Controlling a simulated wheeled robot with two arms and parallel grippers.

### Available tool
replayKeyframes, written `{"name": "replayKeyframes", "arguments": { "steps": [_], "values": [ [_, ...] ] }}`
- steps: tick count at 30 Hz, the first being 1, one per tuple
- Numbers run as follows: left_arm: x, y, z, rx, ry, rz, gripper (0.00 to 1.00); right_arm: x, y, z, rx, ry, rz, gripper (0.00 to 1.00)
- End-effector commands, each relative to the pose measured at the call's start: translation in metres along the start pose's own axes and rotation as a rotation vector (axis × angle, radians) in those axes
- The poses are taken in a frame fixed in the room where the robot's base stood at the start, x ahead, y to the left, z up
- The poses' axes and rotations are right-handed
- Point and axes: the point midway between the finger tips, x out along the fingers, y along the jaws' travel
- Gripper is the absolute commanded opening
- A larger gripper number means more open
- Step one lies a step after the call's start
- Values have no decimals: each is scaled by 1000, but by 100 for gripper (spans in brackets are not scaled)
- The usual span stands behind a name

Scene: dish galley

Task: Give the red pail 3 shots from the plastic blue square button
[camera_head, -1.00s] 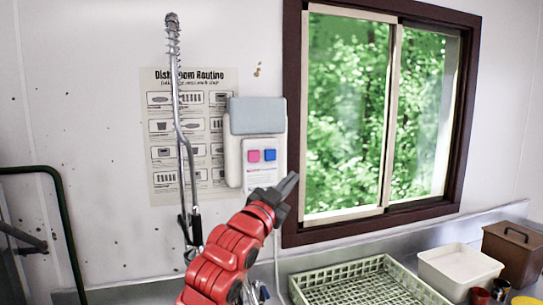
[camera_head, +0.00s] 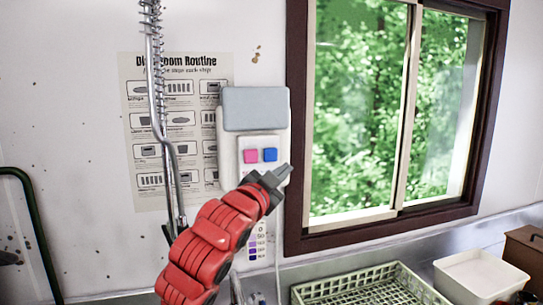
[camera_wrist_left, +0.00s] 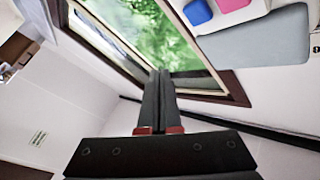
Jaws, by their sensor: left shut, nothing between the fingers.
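The blue square button (camera_head: 270,155) sits beside a pink square button (camera_head: 250,156) on a pale wall-mounted dispenser (camera_head: 228,150) with a grey top. The blue button also shows at the top of the left wrist view (camera_wrist_left: 197,12), with the pink one (camera_wrist_left: 232,4) to its right. My left gripper (camera_head: 284,173) is shut and empty, its tips just below and right of the blue button in the head view. Whether it touches the panel cannot be told. I cannot make out a red pail clearly; the objects at the bottom right are cut off. My right gripper is not in view.
A sprayer pipe (camera_head: 157,90) with a spring hangs left of the dispenser, in front of a poster (camera_head: 140,100). A window (camera_head: 395,110) is to the right. Below stand a green dish rack (camera_head: 340,290), a white tub (camera_head: 480,275) and a brown box (camera_head: 525,250).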

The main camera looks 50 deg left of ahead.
Motion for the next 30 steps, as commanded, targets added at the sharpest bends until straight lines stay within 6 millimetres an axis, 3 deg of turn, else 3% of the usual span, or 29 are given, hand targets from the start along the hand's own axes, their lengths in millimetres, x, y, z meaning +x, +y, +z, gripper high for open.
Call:
{"name": "replayKeyframes", "arguments": {
  "steps": [5,16,19,30],
  "values": [
    [8,-6,3,-1,2,1,0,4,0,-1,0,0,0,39],
    [43,-33,30,-4,-2,0,0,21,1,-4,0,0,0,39],
    [50,-35,38,-2,0,1,0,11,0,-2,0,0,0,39],
    [61,-45,44,1,2,-1,0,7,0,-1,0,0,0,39]
  ]
}}
